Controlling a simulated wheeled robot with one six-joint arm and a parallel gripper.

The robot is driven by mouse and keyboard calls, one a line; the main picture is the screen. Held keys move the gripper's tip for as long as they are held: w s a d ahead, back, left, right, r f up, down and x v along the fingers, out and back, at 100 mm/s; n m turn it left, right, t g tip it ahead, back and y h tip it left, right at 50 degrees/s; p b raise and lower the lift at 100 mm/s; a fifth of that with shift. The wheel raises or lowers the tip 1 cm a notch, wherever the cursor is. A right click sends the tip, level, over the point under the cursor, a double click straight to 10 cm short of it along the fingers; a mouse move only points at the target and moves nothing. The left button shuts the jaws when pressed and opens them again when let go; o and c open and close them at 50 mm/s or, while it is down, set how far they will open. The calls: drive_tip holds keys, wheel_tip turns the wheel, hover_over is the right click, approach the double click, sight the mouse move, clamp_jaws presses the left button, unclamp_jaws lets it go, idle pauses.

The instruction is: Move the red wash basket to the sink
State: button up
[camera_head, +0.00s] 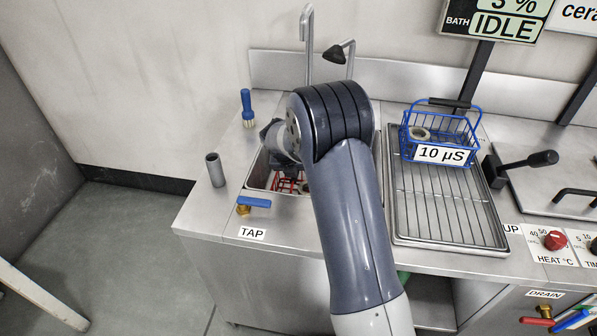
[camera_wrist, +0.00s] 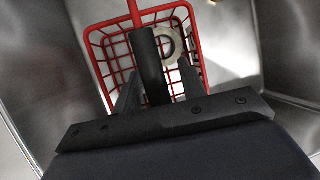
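The red wash basket (camera_head: 287,185) is down in the sink (camera_head: 256,176), mostly hidden behind my arm in the head view. In the wrist view the red wire basket (camera_wrist: 97,62) lies inside the steel sink walls, with a pale metal ring (camera_wrist: 168,45) in it. Its black handle grip (camera_wrist: 149,66) stands between the fingers of my gripper (camera_wrist: 158,88). The fingers look spread, with a gap showing on the right side of the grip. In the head view my fingers are hidden by the arm and the sink.
A blue basket (camera_head: 466,134) stands on the drain rack (camera_head: 440,205) right of the sink, by a "10 µS" label. A tap spout (camera_head: 308,45) rises behind the sink. A blue-handled brush (camera_head: 247,108), a grey cylinder (camera_head: 215,170) and a blue tap lever (camera_head: 254,202) are left and front.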

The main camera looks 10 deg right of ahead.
drive_tip(key=p+v, duration=0.1)
drive_tip(key=v, duration=1.1)
drive_tip(key=shift+r, duration=0.2)
drive_tip(key=shift+o, duration=0.5)
